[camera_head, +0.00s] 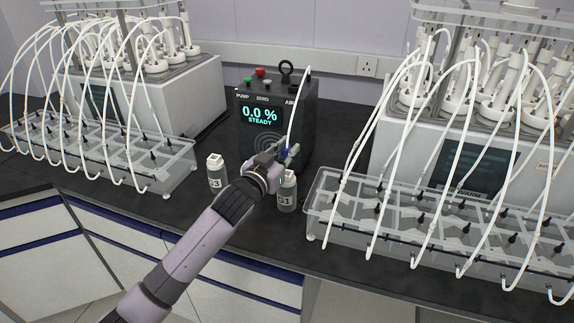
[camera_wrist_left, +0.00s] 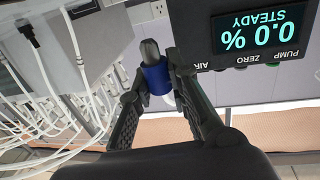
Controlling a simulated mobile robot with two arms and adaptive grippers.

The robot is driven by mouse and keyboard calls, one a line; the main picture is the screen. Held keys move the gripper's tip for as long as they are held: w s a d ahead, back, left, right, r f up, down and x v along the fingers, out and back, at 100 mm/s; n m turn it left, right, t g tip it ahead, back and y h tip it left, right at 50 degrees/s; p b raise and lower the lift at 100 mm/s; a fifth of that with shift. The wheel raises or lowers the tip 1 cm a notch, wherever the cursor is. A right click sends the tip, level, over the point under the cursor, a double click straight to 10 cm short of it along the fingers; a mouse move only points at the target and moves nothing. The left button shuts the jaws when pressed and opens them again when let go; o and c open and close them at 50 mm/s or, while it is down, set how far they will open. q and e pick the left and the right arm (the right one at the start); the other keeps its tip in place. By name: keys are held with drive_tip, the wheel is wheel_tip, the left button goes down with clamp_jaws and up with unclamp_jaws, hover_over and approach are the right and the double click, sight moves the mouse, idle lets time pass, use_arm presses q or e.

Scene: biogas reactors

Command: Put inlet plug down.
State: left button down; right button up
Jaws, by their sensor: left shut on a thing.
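My left gripper (camera_head: 286,156) is in front of the analyser (camera_head: 258,143), at its lower right side. It is shut on the inlet plug (camera_head: 283,152), which shows as a small blue spot between the fingers. In the left wrist view the plug (camera_wrist_left: 154,77) has a blue collar and a grey tip, and the fingers (camera_wrist_left: 157,92) sit on either side of the collar. A white tube (camera_head: 298,105) comes down from the analyser's right side towards the gripper. My right gripper is in neither view.
The analyser screen reads 0.0 % STEADY. Bottle G3 (camera_head: 216,172) stands left of my gripper, and bottle G1 (camera_head: 286,192) stands just below it in the picture. Tubed clear racks flank both sides, left (camera_head: 95,172) and right (camera_head: 318,205). Dark bench top (camera_head: 180,207) is bare near G3.

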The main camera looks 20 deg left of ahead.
use_arm(q)
wheel_tip(320, 180, down, 4)
drive_tip(key=shift+f, duration=0.3)
drive_tip(key=shift+f, duration=0.2)
drive_tip(key=c, duration=1.9)
unclamp_jaws()
drive_tip(key=o, duration=0.4)
